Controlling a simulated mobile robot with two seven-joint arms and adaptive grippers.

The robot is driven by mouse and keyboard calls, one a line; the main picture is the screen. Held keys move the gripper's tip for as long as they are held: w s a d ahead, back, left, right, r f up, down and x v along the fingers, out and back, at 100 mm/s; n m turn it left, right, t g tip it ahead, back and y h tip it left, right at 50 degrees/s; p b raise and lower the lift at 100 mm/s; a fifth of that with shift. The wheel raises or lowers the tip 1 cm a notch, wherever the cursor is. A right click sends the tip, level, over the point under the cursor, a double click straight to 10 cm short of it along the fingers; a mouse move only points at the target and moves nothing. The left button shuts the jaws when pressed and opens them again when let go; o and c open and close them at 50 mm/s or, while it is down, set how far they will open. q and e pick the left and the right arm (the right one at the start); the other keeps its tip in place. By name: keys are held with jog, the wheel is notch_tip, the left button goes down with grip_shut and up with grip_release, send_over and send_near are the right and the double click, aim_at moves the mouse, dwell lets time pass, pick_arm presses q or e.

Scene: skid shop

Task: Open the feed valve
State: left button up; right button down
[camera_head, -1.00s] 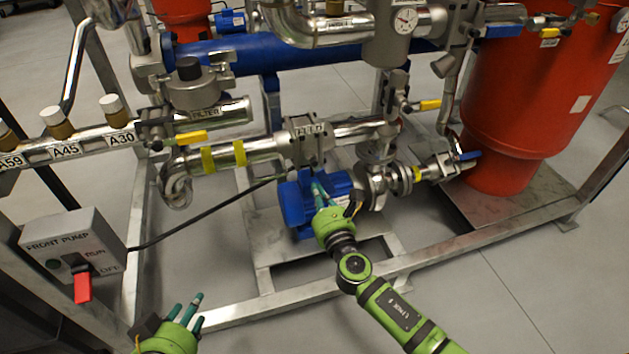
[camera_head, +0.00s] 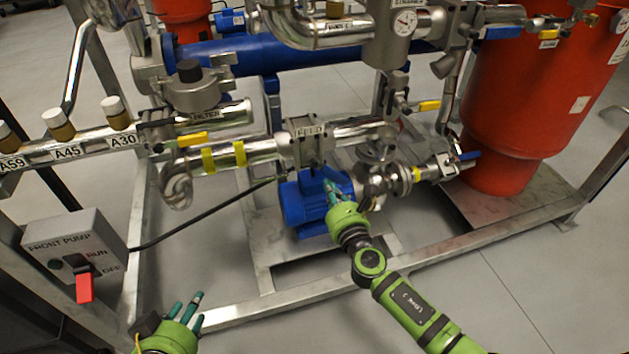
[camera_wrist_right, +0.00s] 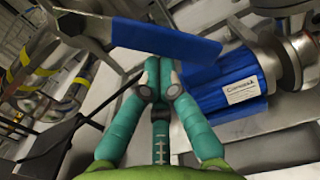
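The feed valve (camera_head: 305,140), a metal body labelled FEED, sits on the steel pipe in the middle of the skid. Its blue lever handle (camera_head: 334,174) slants down to the right, and it is large in the right wrist view (camera_wrist_right: 165,40). My right gripper (camera_head: 331,190) is at the handle. In the wrist view its fingertips (camera_wrist_right: 160,76) are together against or just under the handle's lower edge; exact contact is unclear. The handle does not appear to be between them. My left gripper (camera_head: 186,306) is empty, with fingers spread, low at the left.
A blue pump motor (camera_head: 305,203) stands just below the right gripper. The front pump switch box (camera_head: 75,245) is at the left. A red tank (camera_head: 530,100) is at the right, and a steel frame rail (camera_head: 440,255) crosses in front.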

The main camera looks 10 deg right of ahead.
jog(key=shift+d, duration=0.1)
jog(key=shift+w+d+r+p, duration=0.1)
jog(key=shift+d+r+p, duration=0.5)
jog(key=shift+d+r, duration=0.15)
jog(key=shift+d, duration=0.3)
jog(key=shift+d+r+p, duration=0.8)
jog(key=shift+r+p, duration=0.2)
jog(key=shift+r, duration=0.1)
